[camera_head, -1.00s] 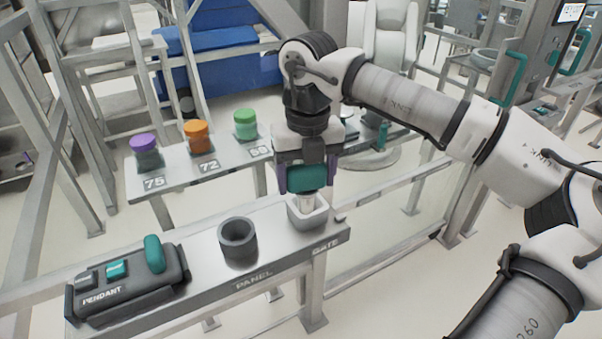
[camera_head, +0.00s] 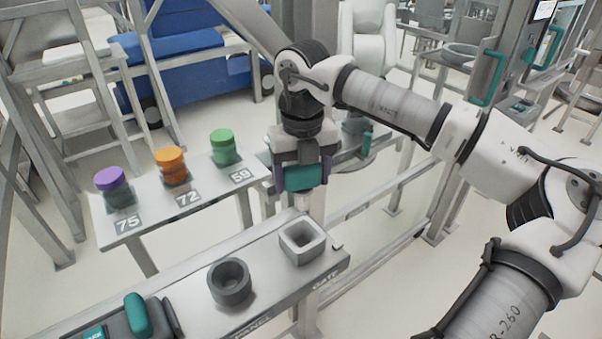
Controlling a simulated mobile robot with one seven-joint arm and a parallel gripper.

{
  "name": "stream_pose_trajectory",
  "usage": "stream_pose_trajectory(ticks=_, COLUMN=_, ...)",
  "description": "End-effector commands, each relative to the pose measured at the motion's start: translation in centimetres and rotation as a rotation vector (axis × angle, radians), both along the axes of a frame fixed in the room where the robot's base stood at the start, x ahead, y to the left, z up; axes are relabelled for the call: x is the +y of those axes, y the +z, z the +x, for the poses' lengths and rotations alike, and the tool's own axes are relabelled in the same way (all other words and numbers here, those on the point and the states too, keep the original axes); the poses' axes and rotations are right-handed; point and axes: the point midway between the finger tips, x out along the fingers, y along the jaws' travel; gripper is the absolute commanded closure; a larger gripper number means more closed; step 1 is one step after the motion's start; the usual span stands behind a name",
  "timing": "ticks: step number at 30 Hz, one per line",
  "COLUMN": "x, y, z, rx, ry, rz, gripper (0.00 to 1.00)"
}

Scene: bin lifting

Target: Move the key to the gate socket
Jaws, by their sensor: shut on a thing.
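The key (camera_head: 306,177) has a teal handle and a pale metal shaft pointing down. My gripper (camera_head: 303,176) is shut on the handle, with purple-sided fingers on both sides. The gate socket (camera_head: 302,241) is a light grey square cup at the right end of the near bench, beside the GATE label. The key's shaft shows above and behind the socket's far rim, outside its opening. The socket looks empty. The exact gap between shaft and rim is hard to tell.
A dark round socket (camera_head: 229,282) stands left of the gate socket by the PANEL label. Purple (camera_head: 110,178), orange (camera_head: 170,157) and green-capped (camera_head: 223,139) jars stand on the shelf behind.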

Motion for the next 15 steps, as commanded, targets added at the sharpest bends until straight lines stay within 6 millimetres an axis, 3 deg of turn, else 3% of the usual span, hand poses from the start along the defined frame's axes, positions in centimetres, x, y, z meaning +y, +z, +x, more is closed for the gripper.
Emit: stream_pose_trajectory(ticks=15, x=0.1, y=-4.8, z=0.0, rx=0.0, ry=0.0, rz=0.002, gripper=0.6)
